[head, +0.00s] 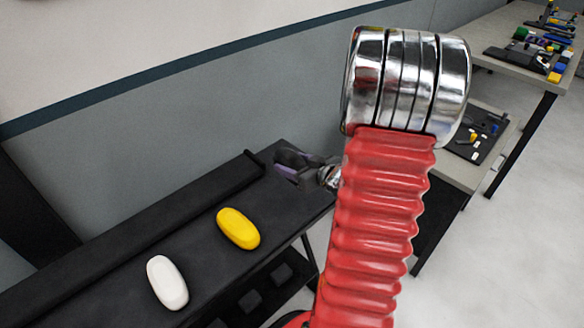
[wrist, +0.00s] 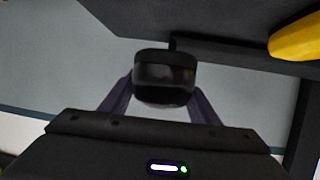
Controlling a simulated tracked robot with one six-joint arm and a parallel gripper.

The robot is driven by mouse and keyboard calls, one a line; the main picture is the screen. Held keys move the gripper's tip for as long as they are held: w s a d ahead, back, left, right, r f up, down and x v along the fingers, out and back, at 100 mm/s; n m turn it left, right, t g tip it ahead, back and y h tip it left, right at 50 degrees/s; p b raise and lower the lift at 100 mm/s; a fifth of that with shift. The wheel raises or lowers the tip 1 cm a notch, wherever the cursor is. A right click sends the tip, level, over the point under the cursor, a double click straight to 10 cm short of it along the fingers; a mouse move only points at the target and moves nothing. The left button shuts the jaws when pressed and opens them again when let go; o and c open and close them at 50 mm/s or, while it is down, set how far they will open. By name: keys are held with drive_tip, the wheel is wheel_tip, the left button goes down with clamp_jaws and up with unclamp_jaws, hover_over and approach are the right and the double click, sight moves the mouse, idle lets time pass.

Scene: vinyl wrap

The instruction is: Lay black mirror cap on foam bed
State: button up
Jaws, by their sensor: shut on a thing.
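My gripper (wrist: 162,102) is shut on the black mirror cap (wrist: 165,72), a glossy dark rounded piece held between its two fingers in the wrist view. In the head view my gripper (head: 297,165) is at the far right end of a dark bench (head: 130,240), partly hidden behind my red arm. The cap cannot be made out clearly there. A yellow mirror cap (head: 238,228) and a white mirror cap (head: 167,282) lie on the bench, left of my gripper. The yellow one also shows at the top right of the wrist view (wrist: 297,38). I cannot tell which surface is the foam bed.
A raised dark ledge (head: 130,230) runs along the bench's wall side. Tables with a dark mat (head: 478,138) and small coloured items (head: 548,50) stand at the right. Bare floor (head: 520,240) lies in front of them. My arm blocks the middle.

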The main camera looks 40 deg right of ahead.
sight(285, 153)
idle(0.8)
drive_tip(key=shift+d+f, duration=0.1)
drive_tip(key=d+m+h, duration=0.2)
drive_tip(key=d+h, duration=0.1)
drive_tip(key=d, duration=0.2)
drive_tip(key=shift+m+g+h, duration=0.3)
drive_tip(key=shift+m, duration=0.3)
drive_tip(key=w+a, duration=0.2)
drive_tip(key=w+a+r, duration=0.1)
drive_tip(key=w+a, duration=0.1)
drive_tip(key=w, duration=0.1)
drive_tip(key=shift+w+a+r, duration=0.2)
drive_tip(key=shift+a, duration=0.05)
drive_tip(key=w+a+r+n+y, duration=0.1)
drive_tip(key=w+a, duration=0.2)
drive_tip(key=a, duration=0.8)
drive_tip(key=w+a+r+n+y, duration=0.1)
drive_tip(key=w+a, duration=0.3)
drive_tip(key=a, duration=0.6)
drive_tip(key=w+a+r+n+y, duration=0.1)
drive_tip(key=w+a+n+y, duration=0.1)
drive_tip(key=a, duration=0.9)
drive_tip(key=shift+w+a+t+y, duration=0.3)
drive_tip(key=shift+w+a+t, duration=0.1)
drive_tip(key=shift+w, duration=0.25)
